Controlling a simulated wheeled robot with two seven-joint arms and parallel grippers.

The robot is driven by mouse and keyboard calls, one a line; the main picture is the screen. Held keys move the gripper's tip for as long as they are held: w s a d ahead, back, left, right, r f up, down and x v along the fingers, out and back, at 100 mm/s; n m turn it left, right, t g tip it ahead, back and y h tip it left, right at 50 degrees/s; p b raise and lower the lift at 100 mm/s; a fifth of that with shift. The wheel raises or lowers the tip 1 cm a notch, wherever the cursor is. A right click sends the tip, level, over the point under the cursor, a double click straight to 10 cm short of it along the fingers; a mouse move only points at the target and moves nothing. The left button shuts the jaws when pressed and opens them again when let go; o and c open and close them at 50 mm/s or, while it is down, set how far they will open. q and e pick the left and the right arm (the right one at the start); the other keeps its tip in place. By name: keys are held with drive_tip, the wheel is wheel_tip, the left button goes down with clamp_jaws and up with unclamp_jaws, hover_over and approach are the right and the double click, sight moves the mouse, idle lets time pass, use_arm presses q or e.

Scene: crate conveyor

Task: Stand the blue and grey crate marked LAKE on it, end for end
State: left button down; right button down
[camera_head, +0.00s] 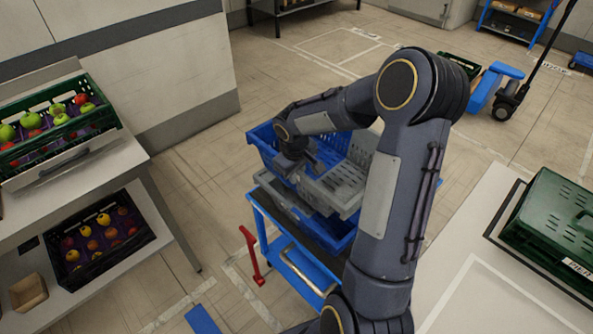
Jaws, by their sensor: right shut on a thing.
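A blue and grey crate (345,190) is at the centre, its blue end to the left and back, its grey end to the right and front. Any marking on it is unreadable from here. My right gripper (296,168) is shut on its near wall; my wrist and forearm cover part of the crate. Just below is another grey and blue crate (330,236), grey to the left and blue to the right, on a blue cart (262,222). I cannot tell whether the two crates touch. My left gripper is not in view.
A green crate (548,215) with a partly visible label stands on the right table. On the left, a bench (110,165) bears a green crate of fruit (95,130); a dark fruit crate (135,238) sits below. A red lever (252,255) stands beside the cart.

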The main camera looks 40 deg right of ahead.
drive_tip(key=shift+f+b, duration=1.8)
drive_tip(key=shift+f, duration=0.6)
drive_tip(key=c, duration=1.4)
unclamp_jaws()
drive_tip(key=shift+o, duration=0.7)
drive_tip(key=shift+f, duration=0.1)
wheel_tip(320, 180, up, 8)
drive_tip(key=a, duration=0.1)
drive_tip(key=shift+s, duration=0.45)
